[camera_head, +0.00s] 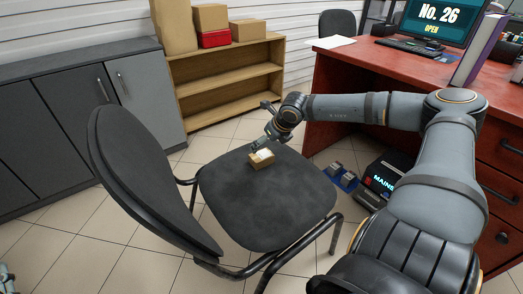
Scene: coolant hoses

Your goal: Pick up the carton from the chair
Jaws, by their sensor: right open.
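The carton (261,158) is a small brown box with a white label on top. It sits on the dark grey seat of the chair (265,208), near the seat's back edge in the picture. My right gripper (262,128) is open, just behind and above the carton. One finger reaches down close to the carton's top edge; I cannot tell whether it touches. The other finger points left, away from the carton. A small grey part at the bottom left edge may be my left gripper (6,279); too little shows to tell its state.
The chair's backrest (142,185) rises left of the seat, with a black armrest (290,252) in front. A red desk (345,68) stands at the right. A wooden shelf (228,88) with boxes and grey cabinets (60,130) stand behind. Blue items and a black case lie under the desk.

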